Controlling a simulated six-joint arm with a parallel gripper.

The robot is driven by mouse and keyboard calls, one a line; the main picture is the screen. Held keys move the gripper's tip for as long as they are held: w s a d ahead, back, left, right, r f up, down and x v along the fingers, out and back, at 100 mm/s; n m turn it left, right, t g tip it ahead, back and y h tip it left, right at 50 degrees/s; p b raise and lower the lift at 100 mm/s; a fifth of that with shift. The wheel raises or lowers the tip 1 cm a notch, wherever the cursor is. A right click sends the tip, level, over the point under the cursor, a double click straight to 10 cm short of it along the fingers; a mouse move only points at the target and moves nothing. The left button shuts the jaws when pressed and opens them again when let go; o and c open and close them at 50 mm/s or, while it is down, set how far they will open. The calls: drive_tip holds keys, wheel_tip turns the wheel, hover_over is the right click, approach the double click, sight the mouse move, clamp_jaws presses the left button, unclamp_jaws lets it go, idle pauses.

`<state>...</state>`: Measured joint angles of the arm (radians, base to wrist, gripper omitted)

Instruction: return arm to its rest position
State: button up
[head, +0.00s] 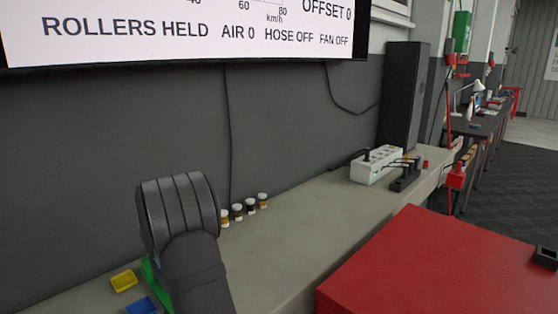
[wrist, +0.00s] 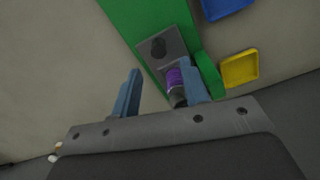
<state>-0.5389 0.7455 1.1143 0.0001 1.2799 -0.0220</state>
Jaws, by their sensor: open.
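My gripper (wrist: 160,70) shows in the wrist view with its two blue fingers apart. A small cylinder with a purple band (wrist: 174,78) and a dark end shows against the inner side of the right finger, which partly covers it; whether they touch I cannot tell. It is by a grey plate with a dark round piece (wrist: 158,47) on a green fixture (wrist: 132,22). In the head view my dark arm rises at lower left and hides the gripper; a little of the green fixture (head: 150,272) shows beside it.
A yellow tray (head: 124,280) and a blue tray (head: 142,305) lie on the grey bench (head: 290,215). Several small capped bottles (head: 237,212) stand along the wall. A white power box (head: 376,165) and a tall black speaker-like box (head: 404,95) stand farther back. A red cabinet (head: 430,260) fills the lower right.

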wheel_tip(320, 180, down, 6)
drive_tip(key=shift+r, duration=0.25)
drive_tip(key=shift+s+d+f, duration=0.2)
drive_tip(key=shift+s+d, duration=0.4)
drive_tip(key=shift+s+d+f, duration=0.15)
drive_tip(key=shift+s+d, duration=0.45)
wheel_tip(320, 180, up, 18)
drive_tip(key=n, duration=1.3)
drive_tip(key=shift+a, duration=0.15)
